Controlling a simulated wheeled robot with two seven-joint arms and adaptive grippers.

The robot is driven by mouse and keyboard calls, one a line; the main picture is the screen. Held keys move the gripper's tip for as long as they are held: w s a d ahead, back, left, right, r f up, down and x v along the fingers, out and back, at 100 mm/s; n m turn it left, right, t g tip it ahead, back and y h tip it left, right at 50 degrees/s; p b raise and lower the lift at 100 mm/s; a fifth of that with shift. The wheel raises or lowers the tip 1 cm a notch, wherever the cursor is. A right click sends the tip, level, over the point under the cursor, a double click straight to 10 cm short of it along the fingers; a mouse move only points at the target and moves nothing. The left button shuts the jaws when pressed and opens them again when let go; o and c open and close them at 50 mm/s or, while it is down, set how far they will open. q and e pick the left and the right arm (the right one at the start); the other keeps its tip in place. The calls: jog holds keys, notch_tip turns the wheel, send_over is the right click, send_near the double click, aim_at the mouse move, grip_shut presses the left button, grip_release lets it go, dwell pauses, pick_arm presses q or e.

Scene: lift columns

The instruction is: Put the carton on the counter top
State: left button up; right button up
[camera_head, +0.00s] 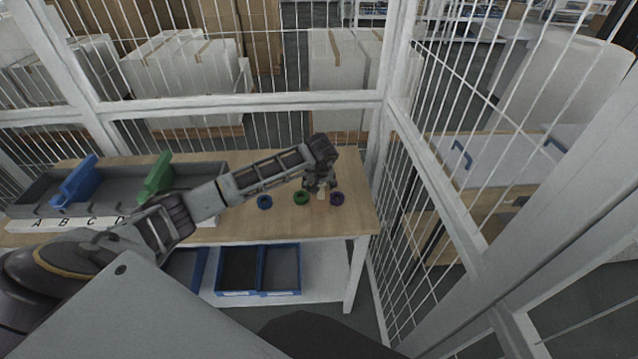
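The counter top (345,222) is a light wooden bench with white legs. My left arm comes in from the left and reaches across it. My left gripper (321,188) points down low over the right part of the bench, between a green ring and a purple ring. Its fingers look apart, with a pale patch between them; I cannot tell if that is the bench or a small thing. No carton shows on the bench. Large white boxes (338,75) stand behind the mesh fence; I cannot tell if one is the carton. My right gripper is not in view.
A blue ring (264,202), the green ring (302,198) and the purple ring (337,199) lie on the bench. A grey tray (35,190) with blue and green pieces sits left, behind a lettered strip. Blue bins (258,292) stand below. Mesh fence (440,170) closes the back and right.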

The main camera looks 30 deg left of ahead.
pick_arm(q)
jog(key=shift+f, duration=0.1)
dwell(0.3)
jog(key=o, duration=1.3)
jog(key=shift+o, duration=0.2)
jog(key=shift+s+r, duration=0.15)
jog(key=shift+r, duration=0.55)
jog(key=b+v, duration=0.1)
jog(key=v, duration=1)
jog(key=shift+d, duration=0.1)
jog(key=shift+f, duration=0.1)
